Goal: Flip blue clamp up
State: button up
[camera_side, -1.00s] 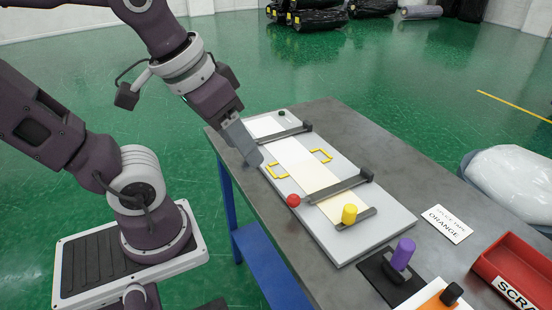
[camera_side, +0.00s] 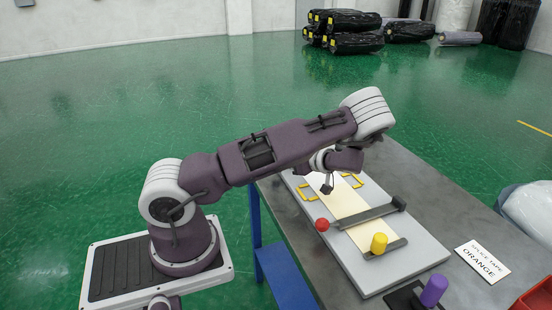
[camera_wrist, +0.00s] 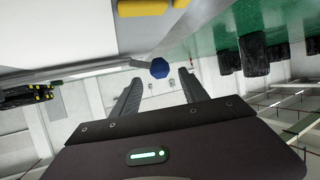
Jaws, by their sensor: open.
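The blue clamp knob (camera_wrist: 160,68) shows in the wrist view as a small many-sided blue end on a grey clamp arm (camera_wrist: 110,68). My gripper (camera_wrist: 160,77) is open, with one finger on each side of the knob in the picture. I cannot tell whether either finger touches it. In the side view my arm hides the far clamp and the gripper's fingers. The board (camera_side: 370,278) carries a pale strip (camera_side: 345,202) and a nearer clamp bar (camera_side: 370,215) with a red ball knob (camera_side: 322,225).
Yellow brackets (camera_side: 352,181) lie beside the strip. A label card (camera_side: 482,262) and a red bin (camera_side: 535,297) are at the right. The table's right part (camera_side: 440,215) has bare room.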

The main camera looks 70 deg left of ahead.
jog(key=x, duration=0.4)
jog(key=shift+s+a+f, duration=0.15)
jog(key=shift+a, duration=0.05)
grip_shut()
dwell(1.2)
